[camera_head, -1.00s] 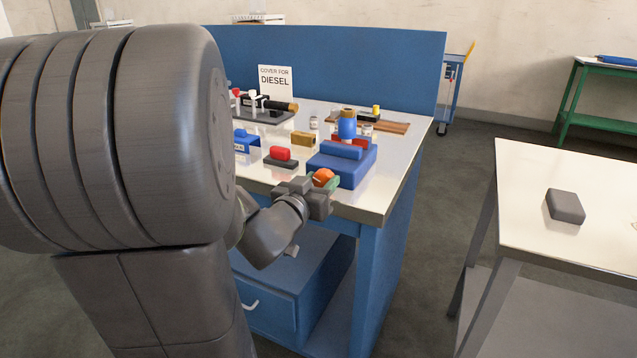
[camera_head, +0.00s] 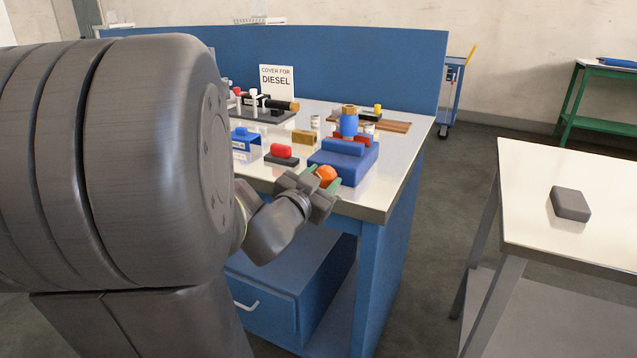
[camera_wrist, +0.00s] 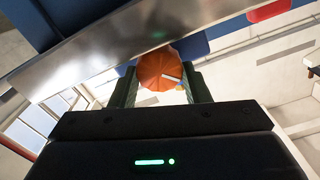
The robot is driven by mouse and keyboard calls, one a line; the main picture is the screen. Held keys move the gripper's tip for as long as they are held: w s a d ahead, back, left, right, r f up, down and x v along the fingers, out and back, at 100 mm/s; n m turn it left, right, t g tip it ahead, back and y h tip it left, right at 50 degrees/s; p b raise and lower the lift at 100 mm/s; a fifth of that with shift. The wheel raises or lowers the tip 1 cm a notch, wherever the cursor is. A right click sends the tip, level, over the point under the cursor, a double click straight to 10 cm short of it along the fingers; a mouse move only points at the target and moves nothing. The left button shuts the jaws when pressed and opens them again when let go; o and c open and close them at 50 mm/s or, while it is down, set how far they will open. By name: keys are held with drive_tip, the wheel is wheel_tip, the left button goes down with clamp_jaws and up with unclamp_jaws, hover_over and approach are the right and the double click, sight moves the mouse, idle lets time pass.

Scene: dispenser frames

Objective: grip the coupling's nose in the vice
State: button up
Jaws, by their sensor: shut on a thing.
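The blue vice (camera_head: 344,165) stands at the front right corner of the bench, with an orange round knob (camera_head: 326,175) on its near side. My gripper (camera_head: 322,178) is shut on that knob. In the wrist view the knob (camera_wrist: 162,70), with a white mark on its face, sits between my two green fingers (camera_wrist: 160,88). The coupling (camera_head: 349,123), a blue cylinder with a brass-coloured top, stands upright at the vice, behind its front jaw (camera_head: 344,146). Its lower end is hidden by that jaw, so I cannot tell whether the jaws touch it.
Left of the vice are a red block on a dark base (camera_head: 281,152), a brass-coloured block (camera_head: 303,137) and a blue bracket (camera_head: 246,143). A wooden board (camera_head: 393,126) lies behind the vice. A separate table (camera_head: 590,235) with a grey block (camera_head: 570,204) stands right, across open floor.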

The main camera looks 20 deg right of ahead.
drive_tip(key=shift+f+m, duration=0.1)
drive_tip(key=shift+m, duration=0.6)
drive_tip(key=o, duration=1)
drive_tip(key=shift+c, duration=0.2)
drive_tip(key=p+v, duration=0.3)
drive_tip(key=v, duration=1)
drive_tip(key=shift+s+a, duration=0.25)
drive_tip(key=shift+a, duration=0.1)
